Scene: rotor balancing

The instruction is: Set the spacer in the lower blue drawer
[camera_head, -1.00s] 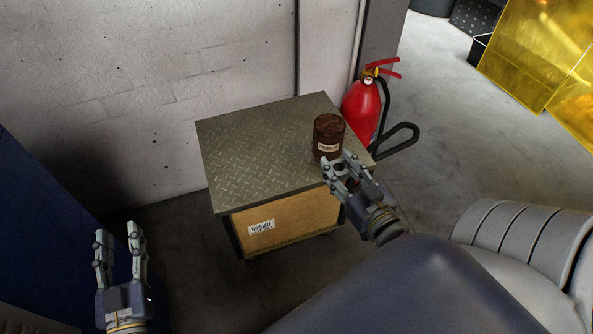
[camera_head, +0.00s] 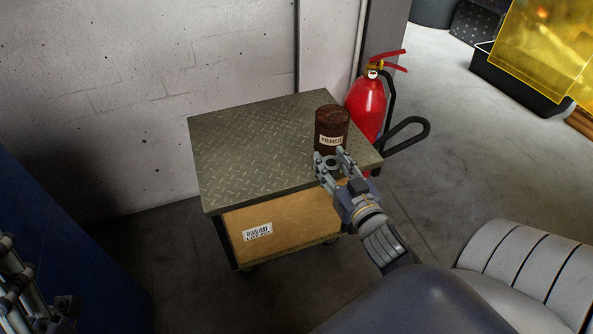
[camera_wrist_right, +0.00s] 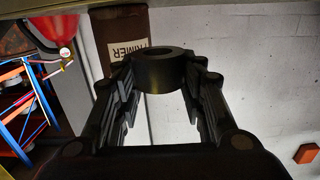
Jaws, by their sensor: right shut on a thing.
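The spacer is a dark ring (camera_wrist_right: 158,72) held between the fingertips of my right gripper (camera_head: 328,165). The ring also shows small in the head view (camera_head: 332,163), close to the brown can at the right front corner of the metal-topped cart. My left gripper (camera_head: 20,275) is only partly in view at the lower left edge, and its opening cannot be made out. A large blue body (camera_head: 60,230) stands at the left edge; no drawer can be made out on it.
A brown can labelled primer (camera_head: 331,128) stands on the diamond-plate cart top (camera_head: 250,145). A cardboard box (camera_head: 285,225) is below. A red fire extinguisher (camera_head: 366,105) stands behind the cart's right side. Grey floor (camera_head: 160,240) is clear between the cart and the blue body.

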